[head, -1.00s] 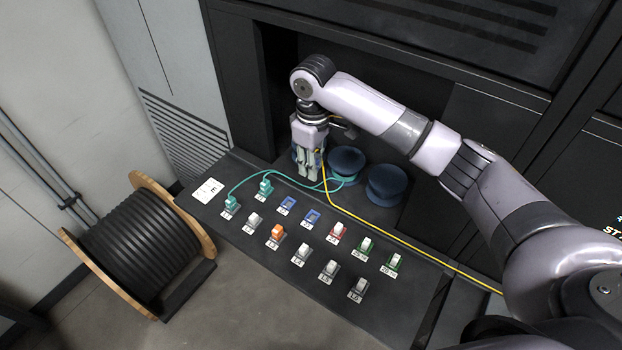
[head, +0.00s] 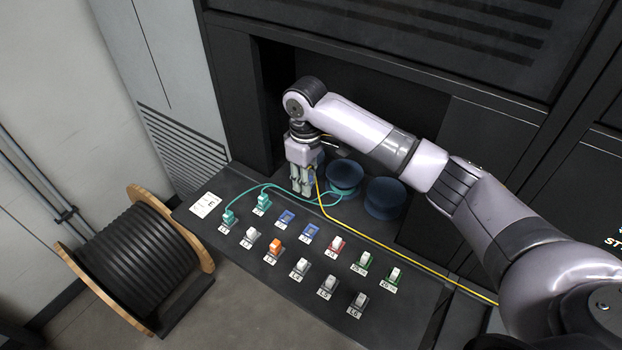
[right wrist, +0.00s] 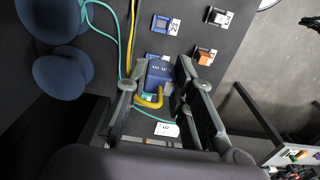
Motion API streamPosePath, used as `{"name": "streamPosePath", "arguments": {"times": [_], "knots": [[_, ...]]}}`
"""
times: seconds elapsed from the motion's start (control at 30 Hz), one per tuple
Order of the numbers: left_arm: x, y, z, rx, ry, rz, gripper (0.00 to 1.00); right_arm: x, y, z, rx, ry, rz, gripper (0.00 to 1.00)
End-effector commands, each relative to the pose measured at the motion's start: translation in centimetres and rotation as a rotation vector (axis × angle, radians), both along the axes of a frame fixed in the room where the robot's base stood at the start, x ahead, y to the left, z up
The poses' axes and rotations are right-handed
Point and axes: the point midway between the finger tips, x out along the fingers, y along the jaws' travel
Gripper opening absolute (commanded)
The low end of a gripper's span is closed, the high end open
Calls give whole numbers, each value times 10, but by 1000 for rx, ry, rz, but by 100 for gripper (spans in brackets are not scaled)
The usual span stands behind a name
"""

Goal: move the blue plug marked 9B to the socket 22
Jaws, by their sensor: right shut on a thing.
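My right gripper (head: 302,190) hangs over the back edge of the panel, behind the row of sockets. In the right wrist view its fingers (right wrist: 158,82) are closed on a blue plug (right wrist: 159,72) with a yellow cable. Small white print on the plug is not clearly legible. A blue socket (right wrist: 156,57) lies just beyond the plug, partly hidden by it, and its label is not readable. Another blue socket (right wrist: 162,24) carries the label 23. In the head view the two blue sockets (head: 285,217) sit side by side, apart from the gripper. My left gripper is not in view.
Other connectors stand on the panel (head: 245,280): white, orange (head: 275,247), red, green and teal (head: 229,217). Teal cables and the yellow cable (head: 400,248) run near the gripper. Two dark blue spools (head: 385,198) stand behind. A large cable drum (head: 130,250) is at left.

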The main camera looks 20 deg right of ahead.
Motion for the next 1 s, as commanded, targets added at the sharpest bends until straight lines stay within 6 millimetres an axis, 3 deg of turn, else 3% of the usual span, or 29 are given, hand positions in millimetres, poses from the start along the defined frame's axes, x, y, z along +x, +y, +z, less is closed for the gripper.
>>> {"name": "streamPosePath", "arguments": {"times": [0.5,1.0], "knots": [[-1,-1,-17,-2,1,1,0,54,42,-1,0,0,0,4],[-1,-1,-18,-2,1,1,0,56,43,-4,-1,2,1,4]]}}
